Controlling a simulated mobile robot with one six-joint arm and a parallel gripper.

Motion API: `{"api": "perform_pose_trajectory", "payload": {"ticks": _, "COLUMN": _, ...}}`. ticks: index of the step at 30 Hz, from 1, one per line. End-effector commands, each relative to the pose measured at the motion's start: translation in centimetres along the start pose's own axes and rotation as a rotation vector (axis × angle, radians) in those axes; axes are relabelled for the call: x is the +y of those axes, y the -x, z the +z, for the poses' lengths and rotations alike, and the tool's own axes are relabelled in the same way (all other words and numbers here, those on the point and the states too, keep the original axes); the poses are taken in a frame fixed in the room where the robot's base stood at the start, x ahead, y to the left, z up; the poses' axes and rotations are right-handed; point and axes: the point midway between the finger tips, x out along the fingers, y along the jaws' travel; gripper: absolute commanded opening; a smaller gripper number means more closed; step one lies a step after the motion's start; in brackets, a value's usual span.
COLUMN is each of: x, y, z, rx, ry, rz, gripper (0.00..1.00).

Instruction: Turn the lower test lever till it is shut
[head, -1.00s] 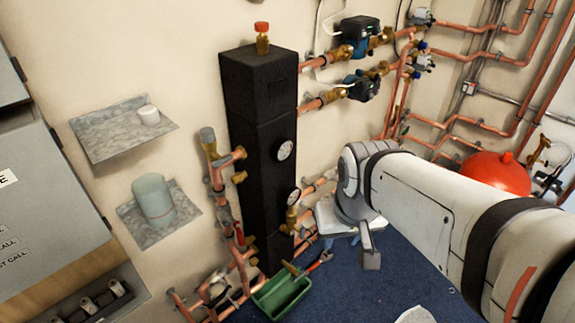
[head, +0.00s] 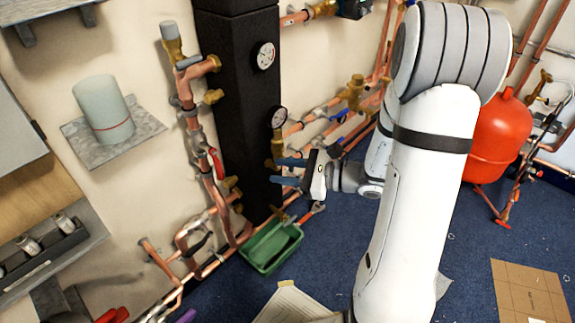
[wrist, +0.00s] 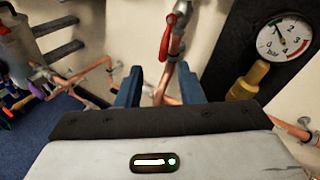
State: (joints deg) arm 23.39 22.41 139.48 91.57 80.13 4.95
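A red lever (head: 216,165) sits on the upright copper pipe left of the black column. It also shows in the wrist view (wrist: 167,38), lying along the pipe at top centre, beyond my fingertips. A red-handled part (head: 319,207) shows lower, by the green tray; I cannot tell whether it is a lever. My gripper (head: 280,171) is open and empty in front of the black column, its blue fingers pointing left. In the wrist view its fingers (wrist: 160,88) stand apart on either side of the pipe's line, and no contact with the red lever shows.
The black column (head: 250,130) carries two dial gauges; one gauge (wrist: 285,38) is close on the right in the wrist view, with a brass fitting (wrist: 248,80) beside it. A green tray (head: 270,262) is on the floor below. Blue floor at the right is partly clear.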

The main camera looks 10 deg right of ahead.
Motion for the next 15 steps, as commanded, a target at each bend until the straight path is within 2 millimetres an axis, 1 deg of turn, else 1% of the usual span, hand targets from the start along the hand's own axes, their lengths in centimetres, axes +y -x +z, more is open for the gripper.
{"api": "perform_pose_trajectory", "payload": {"ticks": 1, "x": -1.3, "y": 0.4, "z": -3.8, "rx": -0.024, "ry": -0.072, "rz": -0.099, "gripper": 0.34}}
{"api": "perform_pose_trajectory", "payload": {"ticks": 3, "x": -3.3, "y": 1.2, "z": -6.4, "rx": -0.054, "ry": -0.146, "rz": -0.224, "gripper": 0.34}}
{"api": "perform_pose_trajectory", "payload": {"ticks": 6, "x": -5.3, "y": 2.5, "z": -9.3, "rx": -0.082, "ry": -0.216, "rz": -0.359, "gripper": 0.34}}
{"api": "perform_pose_trajectory", "payload": {"ticks": 9, "x": -6.4, "y": 3.5, "z": -10.9, "rx": -0.095, "ry": -0.252, "rz": -0.437, "gripper": 0.34}}
{"api": "perform_pose_trajectory", "payload": {"ticks": 11, "x": -6.8, "y": 3.6, "z": -11.3, "rx": -0.099, "ry": -0.262, "rz": -0.459, "gripper": 0.34}}
{"api": "perform_pose_trajectory", "payload": {"ticks": 13, "x": -7.1, "y": 3.2, "z": -11.4, "rx": -0.101, "ry": -0.264, "rz": -0.467, "gripper": 0.34}}
{"api": "perform_pose_trajectory", "payload": {"ticks": 15, "x": -7.5, "y": 2.4, "z": -11.3, "rx": -0.101, "ry": -0.264, "rz": -0.467, "gripper": 0.34}}
